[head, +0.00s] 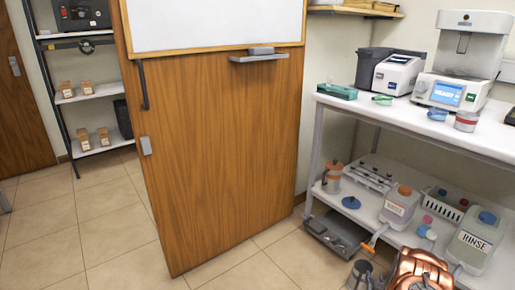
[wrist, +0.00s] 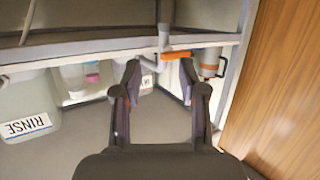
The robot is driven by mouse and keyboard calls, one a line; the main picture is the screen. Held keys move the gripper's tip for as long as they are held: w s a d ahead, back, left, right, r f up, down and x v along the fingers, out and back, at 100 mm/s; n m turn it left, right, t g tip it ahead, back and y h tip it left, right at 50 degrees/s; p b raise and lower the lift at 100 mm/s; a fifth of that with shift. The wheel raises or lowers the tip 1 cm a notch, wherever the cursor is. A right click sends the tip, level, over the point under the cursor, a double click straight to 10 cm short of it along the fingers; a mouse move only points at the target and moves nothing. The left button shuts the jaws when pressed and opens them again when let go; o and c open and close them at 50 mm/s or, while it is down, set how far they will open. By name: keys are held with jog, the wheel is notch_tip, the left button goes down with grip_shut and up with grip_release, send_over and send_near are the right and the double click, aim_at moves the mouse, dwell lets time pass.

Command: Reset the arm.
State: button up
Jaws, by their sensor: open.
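My gripper (wrist: 162,80) is open in the wrist view, its two dark fingers apart with nothing held between them. Beyond the fingers is the edge of a shelf, with a grey fitting and an orange bar (wrist: 179,55) just past the fingertips. In the head view my copper-coloured arm is low at the bottom right, and my dark gripper (head: 362,272) is partly cut off by the lower edge. It is in front of the lower shelf of the bench (head: 340,210).
A RINSE jug (head: 477,238) and a second RINSE container (head: 399,205) stand on the lower shelf, close to my arm. A wooden door (head: 215,150) stands left of the bench. Tiled floor (head: 80,235) is clear further left.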

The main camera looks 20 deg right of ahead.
jog(key=w+a+r+n+g+y+p, duration=0.1)
jog(key=w+a+r+p, duration=0.15)
jog(key=r, duration=0.35)
jog(key=w+a+r+n+y+p, duration=0.1)
jog(key=w+r, duration=0.3)
jog(key=r, duration=0.1)
jog(key=a+r+n+g+y+p, duration=0.15)
jog(key=a+r+p, duration=0.35)
jog(key=a+r, duration=0.6)
jog(key=a+r+g+y+p, duration=0.3)
jog(key=a+r+p, duration=0.3)
jog(key=r, duration=1)
jog(key=s+a+r+g+p, duration=0.2)
jog(key=s+a+r+p, duration=0.1)
jog(key=s+a+r, duration=0.65)
jog(key=s+a+r+n+g+y+p, duration=0.1)
jog(key=s+a+r+g+p, duration=0.1)
jog(key=s+a+r, duration=0.4)
jog(key=s+a+r+n+g+p, duration=0.1)
jog(key=s+a+r, duration=0.5)
jog(key=s, duration=0.7)
jog(key=s+a+r+n+g+y+p, duration=0.1)
jog(key=s+a+r+g+p, duration=0.2)
jog(key=s+r, duration=0.6)
jog(key=a+p, duration=0.2)
jog(key=a, duration=0.1)
jog(key=shift+s+y+p, duration=0.25)
jog(key=shift+y+p, duration=0.05)
jog(key=shift+y, duration=0.05)
jog(key=shift+w, duration=0.1)
